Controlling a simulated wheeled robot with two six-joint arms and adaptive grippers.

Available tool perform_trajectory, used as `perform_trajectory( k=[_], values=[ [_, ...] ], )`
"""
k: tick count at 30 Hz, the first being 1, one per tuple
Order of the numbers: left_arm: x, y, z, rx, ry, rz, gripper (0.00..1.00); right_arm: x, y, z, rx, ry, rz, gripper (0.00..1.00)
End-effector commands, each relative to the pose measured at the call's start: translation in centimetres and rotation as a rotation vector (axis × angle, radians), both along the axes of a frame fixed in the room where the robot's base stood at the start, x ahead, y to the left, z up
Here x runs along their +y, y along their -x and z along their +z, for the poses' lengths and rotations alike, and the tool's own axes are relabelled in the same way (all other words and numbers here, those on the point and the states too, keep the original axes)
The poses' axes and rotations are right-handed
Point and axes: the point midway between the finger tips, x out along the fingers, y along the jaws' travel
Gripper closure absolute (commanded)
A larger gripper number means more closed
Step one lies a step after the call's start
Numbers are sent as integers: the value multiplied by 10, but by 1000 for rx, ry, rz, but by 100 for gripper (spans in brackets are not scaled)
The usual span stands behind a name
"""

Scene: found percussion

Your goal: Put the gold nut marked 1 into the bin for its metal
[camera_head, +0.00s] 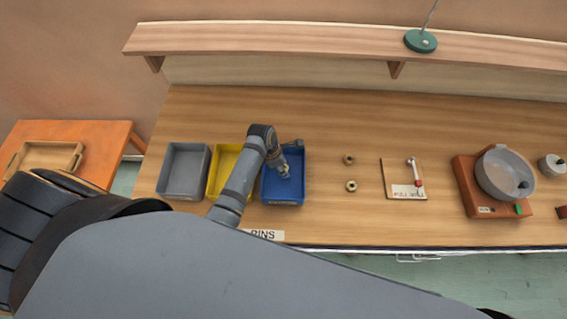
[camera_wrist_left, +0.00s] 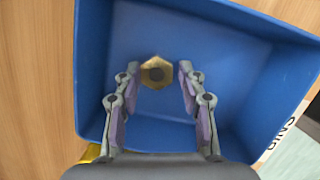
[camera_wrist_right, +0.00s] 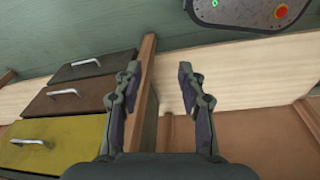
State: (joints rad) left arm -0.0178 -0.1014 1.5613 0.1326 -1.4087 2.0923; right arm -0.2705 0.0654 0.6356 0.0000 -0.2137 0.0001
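A gold hex nut (camera_wrist_left: 157,72) is inside the blue bin (camera_head: 283,202), within its walls; I cannot read a mark on it or tell whether it rests on the floor. The blue bin also fills much of the left wrist view (camera_wrist_left: 105,60). My left gripper (camera_wrist_left: 153,84) reaches down into this bin, open, its fingers apart on either side of the nut without visible contact. The yellow bin (camera_head: 217,178) and grey bin (camera_head: 183,172) stand to the left. Two more brass-coloured nuts (camera_head: 348,159) lie on the bench. My right gripper (camera_wrist_right: 160,85) is open and empty.
A board with a small red-tipped tool (camera_head: 414,178) and an orange-based device with a grey bowl (camera_head: 505,173) stand to the right. A shelf (camera_head: 300,38) runs along the back. Drawers (camera_wrist_right: 75,100) show in the right wrist view. Bench between nuts and board is clear.

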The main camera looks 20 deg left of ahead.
Motion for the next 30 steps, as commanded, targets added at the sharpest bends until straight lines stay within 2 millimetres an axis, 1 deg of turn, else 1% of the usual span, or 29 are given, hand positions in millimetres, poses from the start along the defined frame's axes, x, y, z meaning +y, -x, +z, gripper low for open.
perform_trajectory(
  k=[1, 2, 6, 8, 11, 14, 17, 19, 24, 27, 30],
  values=[
    [0, -1, 0, -1, 0, 0, 48, -4, 9, -1, 14, 4, 1, 60],
    [0, -1, 1, -1, 0, 0, 45, -6, 15, -1, 23, 7, 2, 60],
    [0, -1, 1, -3, 1, 1, 45, -14, 49, -4, 75, 18, 3, 60],
    [0, -1, 1, -3, 1, 1, 45, -15, 55, -4, 86, 19, 3, 60],
    [0, -1, 2, -3, 1, 0, 45, -16, 54, -4, 83, 19, 3, 60],
    [2, -1, 10, -6, 0, 0, 45, -15, 41, -7, 64, 18, 4, 60],
    [7, 2, 27, -7, 0, 1, 45, -15, 26, -11, 40, 18, 4, 60],
    [11, 4, 44, -8, 0, 1, 45, -14, 21, -14, 31, 18, 5, 60],
    [21, 10, 84, -8, 0, 1, 45, -12, 25, -24, 38, 16, 3, 60],
    [24, 12, 101, -7, -1, 0, 45, -10, 31, -27, 47, 13, 2, 60],
    [26, 14, 112, -5, 0, 0, 45, -8, 36, -29, 54, 10, 1, 60]
  ],
)
